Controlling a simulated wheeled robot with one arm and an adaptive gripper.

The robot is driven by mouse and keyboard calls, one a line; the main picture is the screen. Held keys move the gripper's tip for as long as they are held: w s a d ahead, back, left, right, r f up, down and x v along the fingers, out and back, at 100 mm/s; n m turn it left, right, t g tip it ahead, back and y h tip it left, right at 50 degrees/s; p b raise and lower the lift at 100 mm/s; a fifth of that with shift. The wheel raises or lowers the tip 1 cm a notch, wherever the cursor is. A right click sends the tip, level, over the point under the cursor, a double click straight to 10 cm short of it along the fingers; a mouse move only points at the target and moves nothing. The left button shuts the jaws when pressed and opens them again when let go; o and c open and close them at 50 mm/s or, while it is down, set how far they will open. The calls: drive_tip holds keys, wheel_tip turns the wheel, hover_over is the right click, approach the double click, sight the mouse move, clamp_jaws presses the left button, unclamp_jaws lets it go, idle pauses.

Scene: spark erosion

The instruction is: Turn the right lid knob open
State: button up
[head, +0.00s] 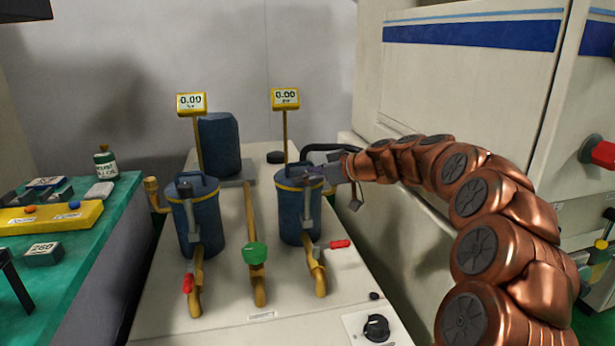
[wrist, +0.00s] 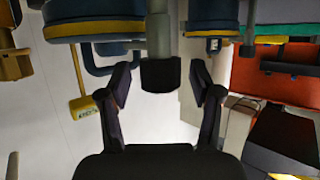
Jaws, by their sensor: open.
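The right canister (head: 292,222) is blue with a yellow band and stands on the pale bench top. Its lid knob (head: 313,171) is a dark cap on a grey upright post at the canister's right side. In the wrist view the dark knob (wrist: 160,75) sits between my two fingers, with gaps on both sides. My gripper (head: 332,172) comes in from the right at lid height, and its fingers (wrist: 163,72) are spread open around the knob without visible contact. In the head view the gripper partly hides the knob.
The left canister (head: 203,228) with its own post stands to the left. Yellow pipes with a green valve (head: 254,253) and red-handled valves are in front. Two yellow displays (head: 285,98) rise behind. A white machine cabinet (head: 460,90) is close behind my arm.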

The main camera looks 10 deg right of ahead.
drive_tip(key=shift+w+a, duration=0.15)
drive_tip(key=c, duration=1.2)
